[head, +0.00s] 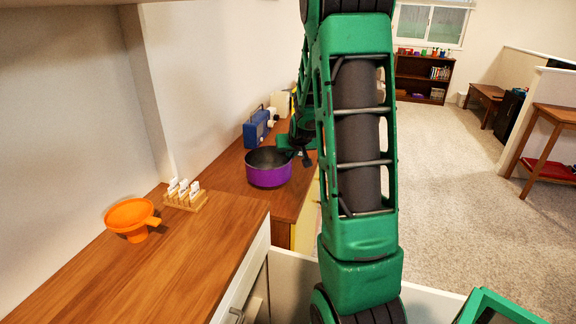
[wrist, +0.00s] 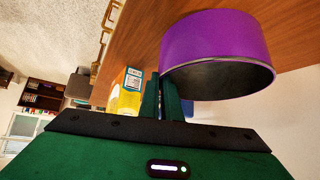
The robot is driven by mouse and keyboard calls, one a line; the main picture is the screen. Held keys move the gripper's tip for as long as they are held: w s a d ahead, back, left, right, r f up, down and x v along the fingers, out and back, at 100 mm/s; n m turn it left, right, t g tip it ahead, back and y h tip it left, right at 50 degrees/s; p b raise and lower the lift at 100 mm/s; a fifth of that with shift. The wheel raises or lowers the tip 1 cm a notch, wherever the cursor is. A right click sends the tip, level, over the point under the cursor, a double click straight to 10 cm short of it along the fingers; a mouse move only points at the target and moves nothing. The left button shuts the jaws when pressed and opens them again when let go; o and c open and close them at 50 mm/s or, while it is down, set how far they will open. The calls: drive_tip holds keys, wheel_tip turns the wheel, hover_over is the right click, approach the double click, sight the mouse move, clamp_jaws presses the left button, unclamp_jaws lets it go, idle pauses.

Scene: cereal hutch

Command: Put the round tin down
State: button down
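The round tin (head: 268,170) is purple outside and dark inside, open at the top. In the head view it is upright at the lower wooden counter, by the wall; I cannot tell whether its base touches the wood. My gripper (head: 300,148) is at its right rim. In the wrist view the tin (wrist: 215,45) fills the upper right, its open rim toward the camera. My gripper's two fingers (wrist: 165,92) are close together at the rim's left edge and appear shut on the wall of the tin. The fingertips are hidden behind the rim.
A blue radio-like box (head: 256,129) stands behind the tin. The nearer, higher counter (head: 190,262) holds an orange funnel (head: 131,217) and a wooden rack with white cards (head: 185,195). A yellow item (wrist: 127,95) shows beside the fingers. Bare wood lies in front of the tin.

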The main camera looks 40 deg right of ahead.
drive_tip(key=shift+f, duration=2)
drive_tip(key=c, duration=2)
unclamp_jaws()
drive_tip(key=shift+a+r, duration=0.1)
drive_tip(key=shift+r, duration=0.05)
drive_tip(key=v, duration=1.2)
drive_tip(key=s+a+g+y, duration=0.1)
drive_tip(key=s+a+g, duration=0.1)
drive_tip(key=s+a, duration=0.4)
drive_tip(key=s+a+g+y, duration=0.2)
drive_tip(key=s+a, duration=0.4)
drive_tip(key=s, duration=0.6)
drive_tip(key=s+a+g+y, duration=0.2)
drive_tip(key=s+a, duration=0.4)
drive_tip(key=s, duration=0.4)
drive_tip(key=shift+a+g, duration=0.4)
drive_tip(key=shift+g, duration=0.5)
drive_tip(key=shift+w+r, duration=0.1)
